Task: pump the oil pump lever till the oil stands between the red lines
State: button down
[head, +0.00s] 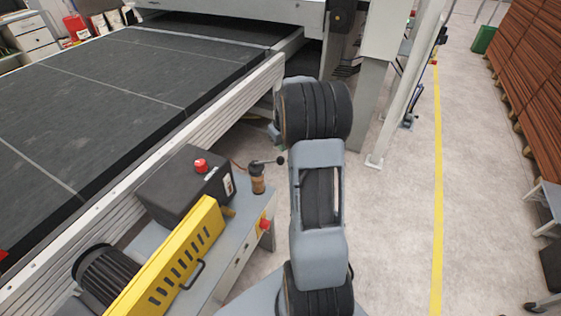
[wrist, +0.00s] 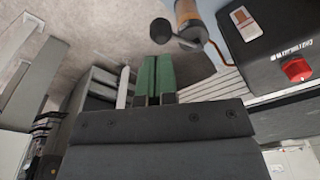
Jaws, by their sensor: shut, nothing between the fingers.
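The oil pump (head: 258,180) is a small amber-brown cylinder with a dark cap on the machine's side shelf. Its lever (head: 268,161) sticks out to the right and ends in a black ball knob (head: 280,160). In the wrist view the pump body (wrist: 187,14) is at the top edge, partly cut off, with the ball knob (wrist: 160,31) to its lower left. My gripper (wrist: 157,58) shows green fingers, shut and empty, their tips just below the knob in the picture; I cannot tell whether they touch. Oil level and red lines are too small to see.
A black box with a red button (head: 200,166) stands left of the pump, beside a yellow slotted guard (head: 170,262). A conveyor belt (head: 100,90) runs behind. A second red switch (head: 264,223) is on the shelf's end. Floor to the right is open.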

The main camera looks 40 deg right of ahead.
aim_at(282, 160)
jog(key=shift+w+f+b, duration=0.15)
jog(key=shift+f+b, duration=0.8)
jog(key=shift+f, duration=0.65)
jog(key=shift+w+f+b, duration=0.15)
jog(key=shift+f+b, duration=0.75)
jog(key=shift+f, duration=0.85)
notch_tip(282, 160, down, 4)
jog(key=b, duration=0.3)
jog(key=shift+f, duration=0.15)
jog(key=s, duration=0.1)
jog(key=s+r, duration=0.1)
jog(key=s, duration=0.1)
jog(key=shift+a+r, duration=0.1)
